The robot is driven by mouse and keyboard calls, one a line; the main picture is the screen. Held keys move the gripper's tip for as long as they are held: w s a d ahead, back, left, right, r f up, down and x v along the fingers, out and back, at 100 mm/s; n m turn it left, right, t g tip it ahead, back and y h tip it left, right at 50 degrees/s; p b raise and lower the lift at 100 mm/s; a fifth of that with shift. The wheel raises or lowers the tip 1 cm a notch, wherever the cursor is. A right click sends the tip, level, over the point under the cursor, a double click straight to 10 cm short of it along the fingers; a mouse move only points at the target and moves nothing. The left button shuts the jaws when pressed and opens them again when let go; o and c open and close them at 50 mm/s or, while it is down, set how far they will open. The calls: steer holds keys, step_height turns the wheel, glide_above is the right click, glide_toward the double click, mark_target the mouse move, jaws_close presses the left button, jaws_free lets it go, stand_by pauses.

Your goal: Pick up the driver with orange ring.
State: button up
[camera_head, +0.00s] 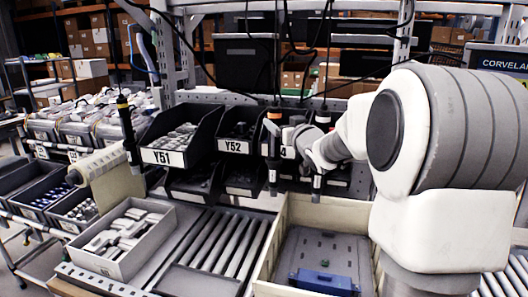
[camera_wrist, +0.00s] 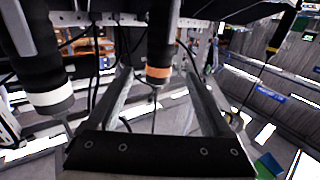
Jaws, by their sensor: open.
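The driver with the orange ring (camera_head: 272,148) hangs upright in front of the shelf bins in the head view, just left of my gripper (camera_head: 289,137). In the wrist view the orange-ring driver (camera_wrist: 159,72) hangs near the middle, its orange band at the lower end of its dark body. My gripper (camera_wrist: 157,85) is open, with one finger on each side of that driver in the picture. I cannot tell whether the driver lies between the fingers or beyond their tips. No contact shows.
A driver with a white ring (camera_wrist: 50,98) hangs close on the left in the wrist view; it also hangs right of my gripper (camera_head: 321,118). A driver with a yellow ring (camera_head: 123,102) hangs farther left. Below are a cream crate (camera_head: 265,262), a grey tray (camera_head: 122,265) and rollers.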

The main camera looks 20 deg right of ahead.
mark_target(277, 117)
steer(key=shift+w+p, duration=0.65)
steer(key=shift+w, duration=2.6)
steer(key=shift+d, duration=0.1)
jaws_close()
steer(key=shift+r, duration=0.15)
